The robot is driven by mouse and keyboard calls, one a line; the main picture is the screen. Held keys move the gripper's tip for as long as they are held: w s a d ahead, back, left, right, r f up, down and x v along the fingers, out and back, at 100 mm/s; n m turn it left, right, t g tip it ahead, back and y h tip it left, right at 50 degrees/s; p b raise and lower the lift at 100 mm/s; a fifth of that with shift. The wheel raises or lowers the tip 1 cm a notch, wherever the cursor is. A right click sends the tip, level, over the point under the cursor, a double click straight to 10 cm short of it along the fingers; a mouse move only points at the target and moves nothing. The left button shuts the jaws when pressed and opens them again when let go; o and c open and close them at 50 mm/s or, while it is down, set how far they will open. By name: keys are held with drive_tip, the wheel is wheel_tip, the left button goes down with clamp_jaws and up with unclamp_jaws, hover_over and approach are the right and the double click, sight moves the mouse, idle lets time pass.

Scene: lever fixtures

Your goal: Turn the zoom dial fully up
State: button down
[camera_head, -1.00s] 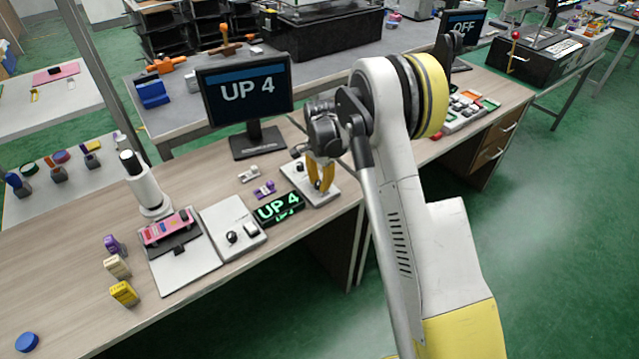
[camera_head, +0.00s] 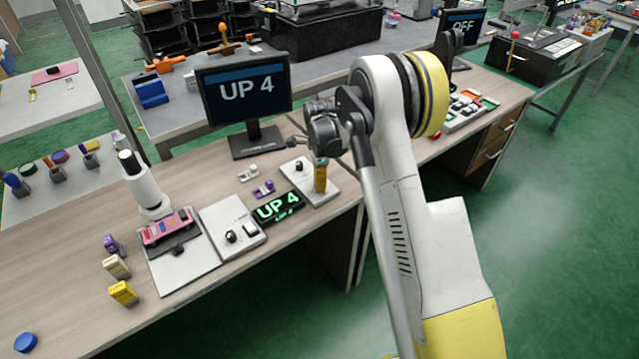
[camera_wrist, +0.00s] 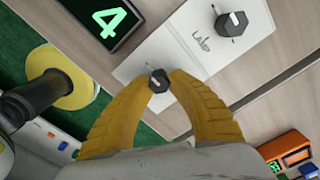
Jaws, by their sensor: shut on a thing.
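A white panel (camera_head: 297,180) on the bench carries two dark dials. My gripper (camera_head: 320,188) points down over the panel's front dial, and its yellow fingers hide that dial in the head view. In the wrist view my gripper (camera_wrist: 158,90) is shut on this dark dial (camera_wrist: 158,79), one fingertip on each side. No label for the held dial is readable. The other dial (camera_wrist: 231,23) is free, with a label like "LAMP" beside it; it also shows in the head view (camera_head: 299,166). The green readout (camera_head: 277,208) and the monitor (camera_head: 246,90) read "UP 4".
A second panel (camera_head: 226,222) with a knob and switch lies to the left. Small purple (camera_head: 263,188) and grey (camera_head: 248,173) parts sit behind the readout. A white microscope-like stand (camera_head: 145,185) is farther left. Another monitor (camera_head: 461,30) reads "OFF".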

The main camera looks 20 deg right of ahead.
idle(0.4)
drive_tip(key=c, duration=1.3)
unclamp_jaws()
drive_tip(key=shift+o, duration=0.2)
wheel_tip(320, 180, up, 12)
